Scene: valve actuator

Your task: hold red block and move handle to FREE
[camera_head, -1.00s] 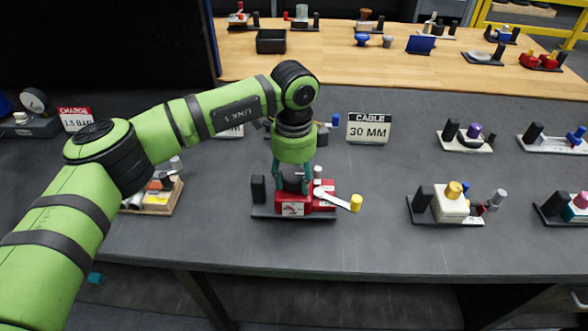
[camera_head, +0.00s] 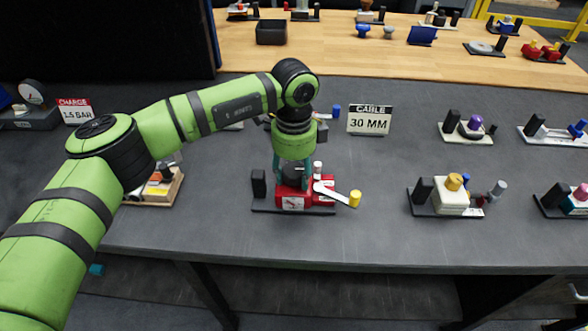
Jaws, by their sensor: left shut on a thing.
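The red block (camera_head: 292,201) sits on a dark base plate on the grey bench, in the middle of the head view. A pale lever handle (camera_head: 331,192) with a yellow knob (camera_head: 355,198) extends from its top to the right, slanting slightly toward the front. My left gripper (camera_head: 293,184) points straight down over the block and is shut on it. The fingertips are partly hidden at the block's top. My right gripper is not in view.
A black post (camera_head: 259,184) stands just left of the block. A "CABLE 30 MM" sign (camera_head: 369,120) stands behind to the right. A cream valve unit (camera_head: 451,196) and other fixtures are farther right. A wooden tray (camera_head: 158,188) lies left, below my arm. Bench front is clear.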

